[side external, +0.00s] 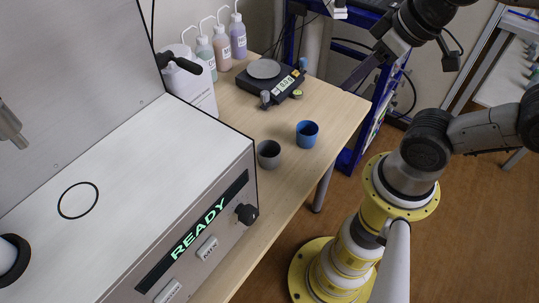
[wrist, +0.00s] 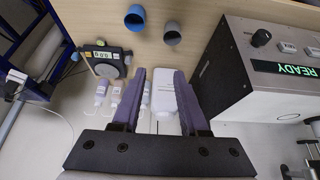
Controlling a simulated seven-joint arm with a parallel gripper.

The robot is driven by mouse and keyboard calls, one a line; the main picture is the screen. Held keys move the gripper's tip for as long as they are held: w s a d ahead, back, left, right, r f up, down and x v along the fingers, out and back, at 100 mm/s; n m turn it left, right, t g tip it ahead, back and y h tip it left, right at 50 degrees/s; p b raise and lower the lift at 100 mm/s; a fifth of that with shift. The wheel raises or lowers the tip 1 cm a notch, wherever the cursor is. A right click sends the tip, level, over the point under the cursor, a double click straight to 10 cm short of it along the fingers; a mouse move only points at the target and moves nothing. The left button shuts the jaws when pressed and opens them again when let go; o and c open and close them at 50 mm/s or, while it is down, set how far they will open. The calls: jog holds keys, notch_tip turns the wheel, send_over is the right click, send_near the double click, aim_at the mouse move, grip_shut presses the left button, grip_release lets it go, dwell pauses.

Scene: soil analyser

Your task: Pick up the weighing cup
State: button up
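Two cups stand apart on the wooden table: a blue cup (side external: 307,135) and a grey cup (side external: 269,154). The pictures do not tell which is the weighing cup. Both also show at the top of the wrist view, the blue cup (wrist: 134,18) left of the grey cup (wrist: 172,33). My gripper (wrist: 160,72) is open, with two purple fingers spread apart and nothing between them. It is clear of both cups, which appear beyond its fingertips. In the side view my arm is at the upper right, and the fingers are not clearly visible there.
The analyser (side external: 205,215), reading READY, stands close to the grey cup. A scale (side external: 270,80) with small items around it is behind the cups. Several bottles (side external: 221,48) and a white jug (side external: 190,84) stand at the back. The table right of the blue cup is clear.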

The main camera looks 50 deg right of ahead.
jog(key=o, duration=0.8)
jog(key=n+g, duration=0.5)
jog(key=n, duration=1)
send_over(269, 149)
jog(key=s+a, duration=0.1)
jog(key=a, duration=0.1)
notch_tip(269, 149, down, 13)
jog(key=shift+g, duration=0.3)
jog(key=shift+s+f, duration=0.15)
jog(key=shift+f, duration=4.05)
jog(key=shift+s+f, duration=0.1)
jog(key=shift+f, duration=4.05)
